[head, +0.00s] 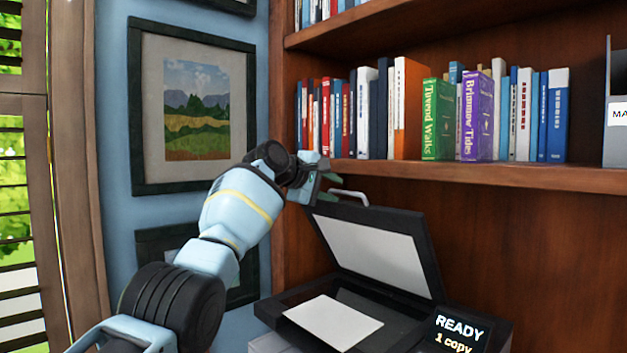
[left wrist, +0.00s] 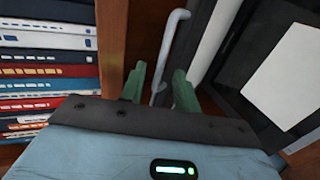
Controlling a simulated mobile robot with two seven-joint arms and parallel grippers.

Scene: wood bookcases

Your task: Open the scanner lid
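The scanner (head: 270,306) stands on a surface in front of the bookcase. Its dark lid (head: 424,246) is raised and tilted back, with the white inner pad (head: 372,250) facing out. A light grey handle (head: 350,194) is on the lid's upper edge; it also shows in the left wrist view (left wrist: 171,48). My left gripper (head: 331,187) is at the lid's upper left corner, beside the handle. In the left wrist view its green fingers (left wrist: 159,90) are apart, with the handle's near end between them; contact cannot be told. My right gripper is not in view.
A white sheet (head: 333,321) lies on the scanner bed. The screen (head: 461,332) reads "READY 1 copy". A shelf (head: 480,176) with books, among them a green book (head: 438,120) and a purple book (head: 477,115), is close above the lid. A framed picture (head: 197,110) hangs at left.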

